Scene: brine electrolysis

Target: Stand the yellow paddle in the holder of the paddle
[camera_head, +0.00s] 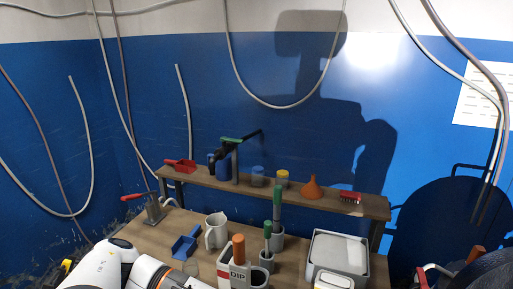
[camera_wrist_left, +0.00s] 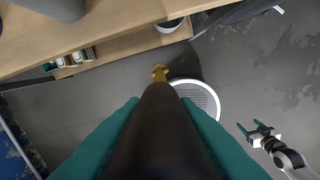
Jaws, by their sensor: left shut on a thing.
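In the left wrist view my left gripper (camera_wrist_left: 158,130) is shut on a long dark handle (camera_wrist_left: 157,115) with a yellow end (camera_wrist_left: 160,73), which looks like the yellow paddle. It points away from the wrist, over the floor beside the table edge. My right gripper (camera_wrist_left: 260,133) is at the lower right there, fingers apart and empty. In the head view, pale holders (camera_head: 277,242) stand on the table with green-handled tools (camera_head: 277,205) upright in them. A second holder (camera_head: 257,279) stands nearer. I cannot tell which holder is the paddle's.
A box marked DIP (camera_head: 237,281) with an orange handle, a white jug (camera_head: 216,231), a blue scoop (camera_head: 185,246) and a lidded grey tub (camera_head: 338,254) crowd the table. A raised shelf (camera_head: 375,206) behind holds a funnel (camera_head: 312,188) and cups. Bare wood shows left of the jug.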

